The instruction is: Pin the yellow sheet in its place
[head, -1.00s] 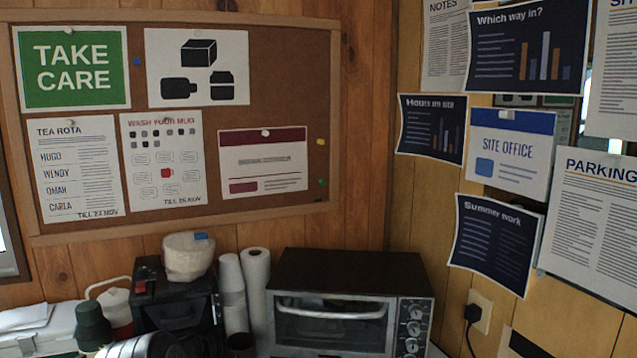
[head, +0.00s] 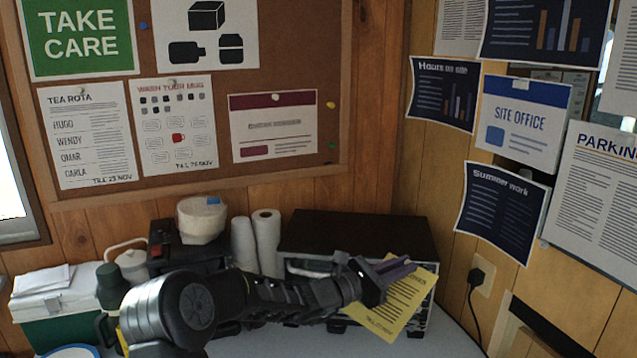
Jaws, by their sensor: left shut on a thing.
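My left gripper (head: 398,268) is shut on the yellow sheet (head: 403,302), in front of the black toaster oven. The sheet hangs tilted below and around the fingers, with dark print on it. The cork board (head: 305,45) is on the wood wall at the back left, well above the gripper. It carries a green TAKE CARE sign (head: 80,35), a picture sheet (head: 205,32), a tea rota (head: 88,135), a mug notice (head: 173,128) and a maroon-headed sheet (head: 275,128). Its upper right part is bare. My right gripper is not in view.
The toaster oven (head: 355,232), paper rolls (head: 266,235) and a dark machine (head: 163,240) stand below the board. A green and white box (head: 45,308) is at the left. The right wall holds several sheets, including SITE OFFICE (head: 522,120). A plug and cable (head: 475,277) hang there.

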